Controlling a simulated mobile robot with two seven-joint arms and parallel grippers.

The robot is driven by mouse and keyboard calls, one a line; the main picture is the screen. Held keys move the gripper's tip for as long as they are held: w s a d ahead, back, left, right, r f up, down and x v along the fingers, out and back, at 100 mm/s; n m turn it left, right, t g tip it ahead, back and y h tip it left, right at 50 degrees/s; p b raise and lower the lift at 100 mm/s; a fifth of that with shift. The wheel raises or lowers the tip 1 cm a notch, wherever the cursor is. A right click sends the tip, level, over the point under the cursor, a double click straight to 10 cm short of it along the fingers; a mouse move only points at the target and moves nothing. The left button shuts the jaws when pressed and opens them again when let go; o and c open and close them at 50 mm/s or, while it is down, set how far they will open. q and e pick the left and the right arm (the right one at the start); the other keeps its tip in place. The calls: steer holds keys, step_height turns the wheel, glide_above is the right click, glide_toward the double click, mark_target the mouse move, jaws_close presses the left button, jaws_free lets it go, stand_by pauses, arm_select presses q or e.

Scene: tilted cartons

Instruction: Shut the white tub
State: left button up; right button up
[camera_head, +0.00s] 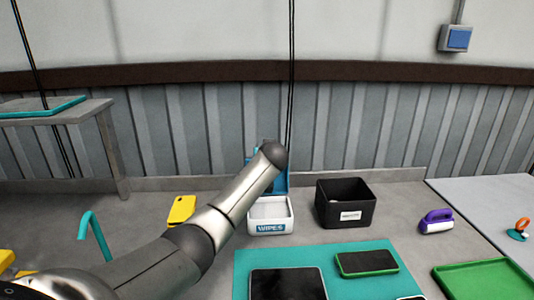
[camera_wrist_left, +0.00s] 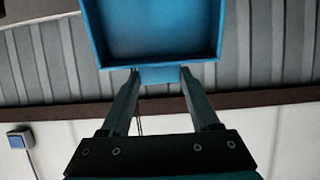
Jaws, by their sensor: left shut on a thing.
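The white tub (camera_head: 269,226), labelled WIPES, stands on the grey bench in the head view. Its blue lid (camera_head: 282,184) stands up behind the opening, partly hidden by my left arm. In the left wrist view, the underside of the blue lid (camera_wrist_left: 152,30) fills the upper middle. My left gripper (camera_wrist_left: 159,76) has its two fingers on either side of a small blue tab (camera_wrist_left: 160,75) at the lid's edge and is shut on it. In the head view the left fingers are hidden behind the arm's end. My right gripper is not in view.
A black box (camera_head: 346,214) stands right of the tub. A yellow item (camera_head: 181,209) lies to its left. A teal mat (camera_head: 345,284) with a tablet (camera_head: 287,284) and a green-edged phone (camera_head: 367,263) lies in front. A purple-handled item (camera_head: 436,221) and green tray (camera_head: 490,280) are further right.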

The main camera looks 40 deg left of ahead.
arm_select(q)
jaws_close()
steer(key=shift+d, duration=0.1)
